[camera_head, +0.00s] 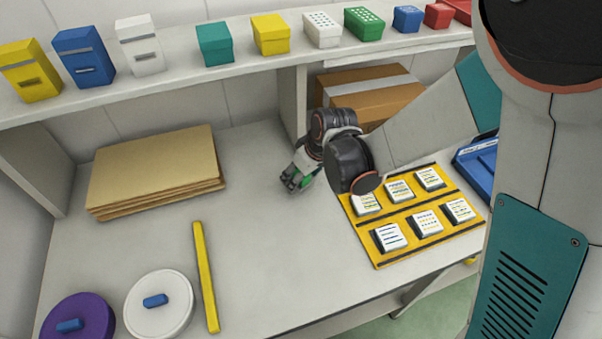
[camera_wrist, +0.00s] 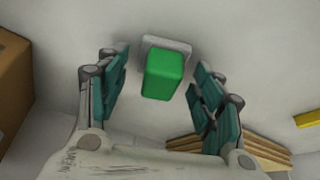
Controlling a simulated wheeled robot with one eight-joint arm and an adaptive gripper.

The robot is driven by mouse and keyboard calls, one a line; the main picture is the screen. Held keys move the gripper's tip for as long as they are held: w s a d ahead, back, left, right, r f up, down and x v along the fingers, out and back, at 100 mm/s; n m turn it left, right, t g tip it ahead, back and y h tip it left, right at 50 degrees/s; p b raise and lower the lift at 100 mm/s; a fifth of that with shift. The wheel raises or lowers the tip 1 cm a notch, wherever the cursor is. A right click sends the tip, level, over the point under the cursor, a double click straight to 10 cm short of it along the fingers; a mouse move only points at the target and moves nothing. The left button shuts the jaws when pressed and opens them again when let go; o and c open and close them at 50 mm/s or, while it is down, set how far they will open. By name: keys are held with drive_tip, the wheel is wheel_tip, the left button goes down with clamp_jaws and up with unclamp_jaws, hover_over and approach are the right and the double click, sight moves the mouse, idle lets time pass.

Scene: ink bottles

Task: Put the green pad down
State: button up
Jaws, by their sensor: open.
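The green pad (camera_wrist: 163,76) shows in the wrist view as a green block on a pale grey plate. It stands on the grey table between my open fingers, with a gap on both sides, so neither finger touches it. My gripper (camera_wrist: 162,64) has its teal-padded fingers spread. In the head view my gripper (camera_head: 297,181) is low over the middle of the table, and only a bit of the green pad (camera_head: 306,181) shows, mostly hidden by the fingers.
A yellow board (camera_head: 432,256) with several printed cards lies to the right. Brown folders (camera_head: 155,170) lie at left, and a cardboard box (camera_head: 370,90) stands behind my gripper. A yellow strip (camera_head: 205,276), white disc (camera_head: 160,318) and purple disc (camera_head: 80,312) lie in front. Mid-table is clear.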

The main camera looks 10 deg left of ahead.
drive_tip(key=shift+r, duration=0.15)
drive_tip(key=p+v, duration=0.8)
drive_tip(key=v, duration=0.4)
